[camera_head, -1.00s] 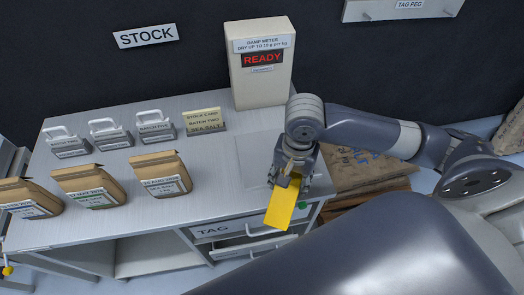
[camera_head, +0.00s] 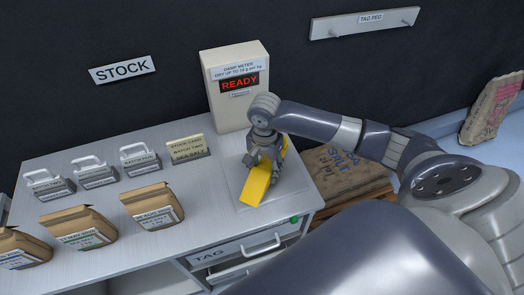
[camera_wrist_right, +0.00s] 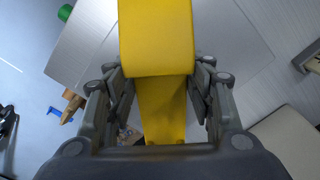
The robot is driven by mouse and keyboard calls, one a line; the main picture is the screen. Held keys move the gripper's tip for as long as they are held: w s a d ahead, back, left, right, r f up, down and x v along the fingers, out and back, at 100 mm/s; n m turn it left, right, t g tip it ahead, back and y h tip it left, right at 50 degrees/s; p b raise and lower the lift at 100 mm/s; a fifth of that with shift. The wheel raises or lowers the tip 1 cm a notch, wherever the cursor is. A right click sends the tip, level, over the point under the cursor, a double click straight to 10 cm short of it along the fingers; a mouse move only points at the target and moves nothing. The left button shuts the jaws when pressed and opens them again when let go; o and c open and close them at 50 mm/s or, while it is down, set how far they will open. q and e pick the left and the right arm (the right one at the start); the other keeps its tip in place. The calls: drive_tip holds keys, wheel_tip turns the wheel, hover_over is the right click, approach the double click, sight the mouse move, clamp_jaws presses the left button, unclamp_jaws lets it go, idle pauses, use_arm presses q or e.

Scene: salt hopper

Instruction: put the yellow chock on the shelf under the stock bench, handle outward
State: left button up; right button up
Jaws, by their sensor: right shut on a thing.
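The yellow chock (camera_head: 257,185) is in my right gripper (camera_head: 265,160), over the right end of the stock bench (camera_head: 205,220) in the head view. In the right wrist view the chock (camera_wrist_right: 156,40) fills the space between the fingers of the right gripper (camera_wrist_right: 158,100), which are shut on it. The chock's handle is hidden or cannot be told apart. The shelf under the bench is only partly seen at the lower edge (camera_head: 150,287). My left gripper is not in view.
Several paper bags (camera_head: 152,207) and several handled weights (camera_head: 140,160) stand on the bench, with a stock card (camera_head: 187,149). The damp meter (camera_head: 238,85) reads READY at the back. A drawer (camera_head: 245,248) marked TAG is under the right end. Sacks (camera_head: 345,172) lie right of the bench.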

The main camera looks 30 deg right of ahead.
sight(262, 165)
drive_tip(key=shift+w+d, duration=0.15)
drive_tip(key=shift+w, duration=0.35)
drive_tip(key=shift+w+d, duration=0.15)
drive_tip(key=shift+w, duration=0.35)
drive_tip(key=shift+w+f+p, duration=0.1)
drive_tip(key=shift+f+p, duration=0.5)
drive_tip(key=shift+f, duration=1.25)
drive_tip(key=shift+f, duration=0.1)
drive_tip(key=o, duration=1.4)
